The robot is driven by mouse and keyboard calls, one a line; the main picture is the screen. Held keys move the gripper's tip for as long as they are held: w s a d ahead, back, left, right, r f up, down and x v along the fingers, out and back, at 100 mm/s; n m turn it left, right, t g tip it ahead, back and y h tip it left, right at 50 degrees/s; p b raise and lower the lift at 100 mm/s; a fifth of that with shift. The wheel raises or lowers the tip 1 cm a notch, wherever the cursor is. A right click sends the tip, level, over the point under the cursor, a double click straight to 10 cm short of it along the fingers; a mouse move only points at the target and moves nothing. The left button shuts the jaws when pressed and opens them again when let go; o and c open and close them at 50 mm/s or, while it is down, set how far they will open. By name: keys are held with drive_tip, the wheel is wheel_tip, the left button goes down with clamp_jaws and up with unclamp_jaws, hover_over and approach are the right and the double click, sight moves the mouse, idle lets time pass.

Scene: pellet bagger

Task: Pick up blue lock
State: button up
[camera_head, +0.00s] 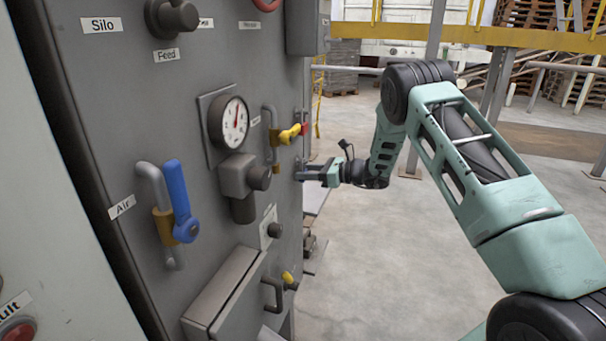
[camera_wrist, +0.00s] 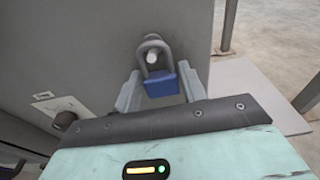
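The blue lock (camera_wrist: 161,86) hangs by its grey shackle (camera_wrist: 154,55) from a pale metal pin on the grey cabinet, in the upper middle of the wrist view. Its body sits slightly tilted. My gripper (camera_wrist: 160,78) is open, with one finger on each side of the lock body. The gaps are small, and I cannot tell whether either finger touches it. In the head view my gripper (camera_head: 309,172) is at the cabinet's far right edge, and I cannot make out the lock there.
The cabinet front carries a blue-handled air valve (camera_head: 180,200), a pressure gauge (camera_head: 230,122), a yellow-handled valve (camera_head: 289,134) just above and left of my gripper, and a lower box (camera_head: 225,297). Open floor (camera_head: 390,260) lies right of the cabinet.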

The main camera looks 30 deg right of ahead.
drive_tip(key=c, duration=0.5)
drive_tip(key=shift+r+b, duration=0.55)
drive_tip(key=shift+r, duration=0.2)
drive_tip(key=f+b+v, duration=0.3)
drive_tip(key=b+v, duration=0.1)
drive_tip(key=v, duration=1.4)
drive_tip(key=shift+s, duration=0.15)
